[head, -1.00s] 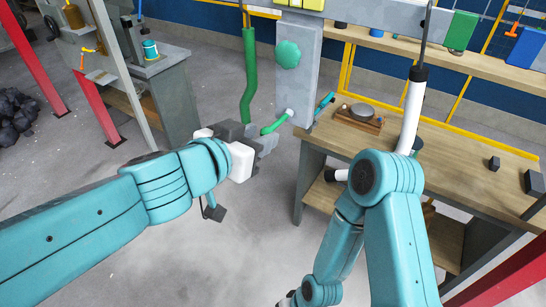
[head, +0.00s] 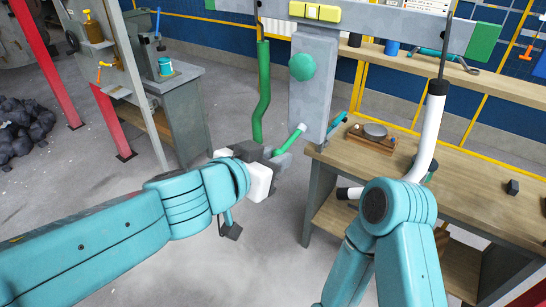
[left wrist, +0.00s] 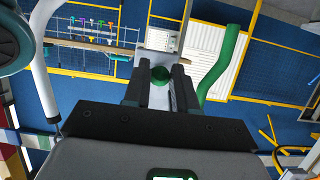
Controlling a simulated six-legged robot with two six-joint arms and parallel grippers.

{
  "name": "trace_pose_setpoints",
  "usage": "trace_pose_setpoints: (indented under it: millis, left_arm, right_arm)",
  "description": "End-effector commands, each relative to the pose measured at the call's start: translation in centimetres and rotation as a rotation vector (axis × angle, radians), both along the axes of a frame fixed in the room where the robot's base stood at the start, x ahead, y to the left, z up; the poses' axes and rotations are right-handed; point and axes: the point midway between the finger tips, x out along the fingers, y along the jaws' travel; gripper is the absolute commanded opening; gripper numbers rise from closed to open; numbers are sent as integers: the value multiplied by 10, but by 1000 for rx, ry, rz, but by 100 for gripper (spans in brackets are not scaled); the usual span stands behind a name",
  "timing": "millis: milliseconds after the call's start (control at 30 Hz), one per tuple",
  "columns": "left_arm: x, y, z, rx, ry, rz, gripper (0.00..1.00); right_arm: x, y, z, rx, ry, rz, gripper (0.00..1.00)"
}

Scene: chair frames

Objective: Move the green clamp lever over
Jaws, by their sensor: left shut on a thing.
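The green clamp lever (head: 284,146) is a short green bar with a white end, beside the lower left edge of a grey upright plate (head: 312,105). My left gripper (head: 268,157) is shut on the lever's lower end, and its jaws hide that end. In the left wrist view, a round green part (left wrist: 160,75) shows between the two dark fingers. A green knob (head: 303,66) sits higher on the plate.
A wavy green tube (head: 262,95) hangs just left of the plate. A wooden workbench (head: 470,175) stands to the right, with a small wooden tray (head: 372,140). A white curved tube (head: 427,135) hangs above it. A grey cabinet (head: 180,95) stands at the left.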

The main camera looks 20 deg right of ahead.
Motion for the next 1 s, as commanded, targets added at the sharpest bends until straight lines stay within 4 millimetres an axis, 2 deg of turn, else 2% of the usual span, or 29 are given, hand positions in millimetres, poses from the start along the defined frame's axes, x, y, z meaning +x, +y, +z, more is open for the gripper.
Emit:
trace_pose_setpoints:
  millis: [200,567,1000]
  left_arm:
    - [0,0,-4,3,4,0,9]
    - [4,-5,-27,5,4,0,9]
    - [5,-7,-28,4,3,0,9]
  right_arm:
    - [0,0,-2,0,0,0,43]
    - [0,0,-21,0,0,0,43]
    - [0,0,-23,0,0,0,43]
